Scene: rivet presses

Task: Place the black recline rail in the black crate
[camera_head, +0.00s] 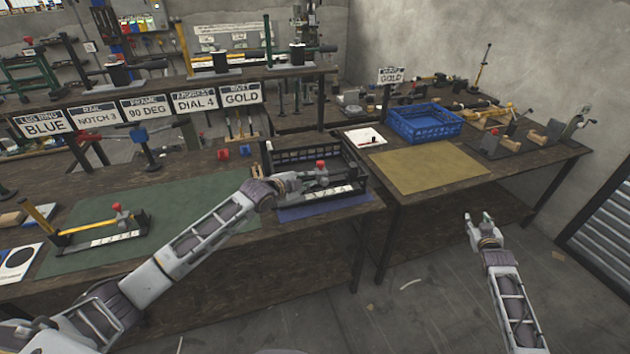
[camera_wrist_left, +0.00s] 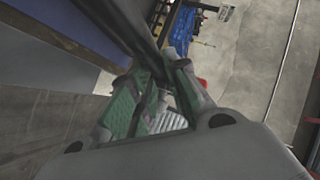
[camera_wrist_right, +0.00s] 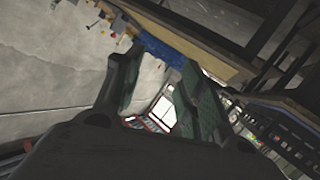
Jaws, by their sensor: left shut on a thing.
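My left gripper (camera_head: 296,181) is shut on a black recline rail (camera_head: 335,186), which has a red knob and a pale numbered strip. The rail is at the near side of the black crate (camera_head: 290,155); I cannot tell whether it is above or inside the crate's rim. In the left wrist view the dark rail (camera_wrist_left: 122,28) runs between the green-padded fingers (camera_wrist_left: 160,95). The crate stands on a blue mat (camera_head: 300,211) at the bench's right end.
A similar rail with a yellow lever (camera_head: 45,217) lies on a green mat (camera_head: 160,217) at left. A blue crate (camera_head: 425,122) and bare yellow mat (camera_head: 425,165) are on the right bench.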

